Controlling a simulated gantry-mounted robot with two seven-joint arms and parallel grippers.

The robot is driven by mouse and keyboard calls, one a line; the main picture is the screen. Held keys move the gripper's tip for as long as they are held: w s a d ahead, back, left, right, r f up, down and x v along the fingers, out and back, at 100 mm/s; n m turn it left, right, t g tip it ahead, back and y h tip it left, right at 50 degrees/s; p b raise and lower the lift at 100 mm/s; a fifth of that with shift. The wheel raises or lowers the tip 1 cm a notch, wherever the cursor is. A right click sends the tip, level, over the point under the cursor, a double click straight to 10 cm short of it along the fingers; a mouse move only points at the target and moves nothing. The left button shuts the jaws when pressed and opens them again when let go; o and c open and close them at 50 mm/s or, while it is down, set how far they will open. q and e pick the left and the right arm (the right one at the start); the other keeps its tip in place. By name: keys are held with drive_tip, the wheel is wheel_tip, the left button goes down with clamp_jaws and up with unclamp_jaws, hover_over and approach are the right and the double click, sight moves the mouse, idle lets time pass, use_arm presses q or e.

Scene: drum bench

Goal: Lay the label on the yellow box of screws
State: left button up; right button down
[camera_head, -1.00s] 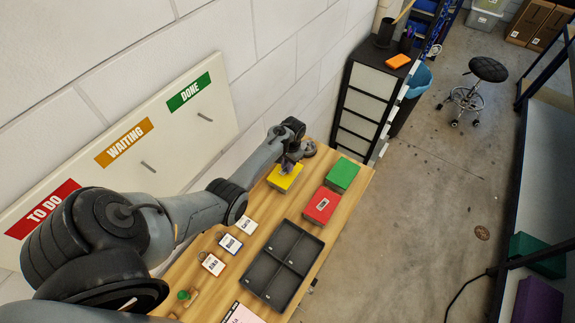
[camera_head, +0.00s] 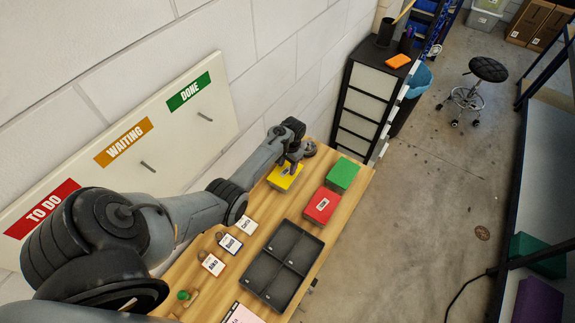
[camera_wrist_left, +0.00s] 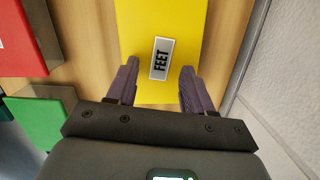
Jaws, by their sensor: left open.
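The yellow box (camera_head: 284,183) stands near the far end of the wooden bench and also shows in the left wrist view (camera_wrist_left: 140,25). A white-edged label reading FEET (camera_wrist_left: 161,59) lies on its top, slightly tilted against the box's edges. My left gripper (camera_head: 289,168) is over the box. In the left wrist view its two dark fingers (camera_wrist_left: 158,75) are apart, one on each side of the label's near end, not closed on it. In the head view the gripper largely hides the label. My right gripper is not in view.
A red box with a label (camera_head: 322,206) and a green box (camera_head: 343,174) stand to the right of the yellow box. A black divided tray (camera_head: 262,284) and several small tags (camera_head: 230,243) lie nearer. A wall board (camera_head: 140,140) runs along the left.

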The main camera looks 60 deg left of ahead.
use_arm(q)
drive_tip(key=shift+r, duration=0.15)
wheel_tip(320, 180, up, 15)
drive_tip(key=w+p, duration=0.1)
drive_tip(key=p, duration=0.8)
drive_tip(key=shift+w+a+r+p, duration=0.15)
drive_tip(key=shift+w+r+p, duration=0.05)
drive_tip(key=shift+w+p, duration=0.1)
idle(0.8)
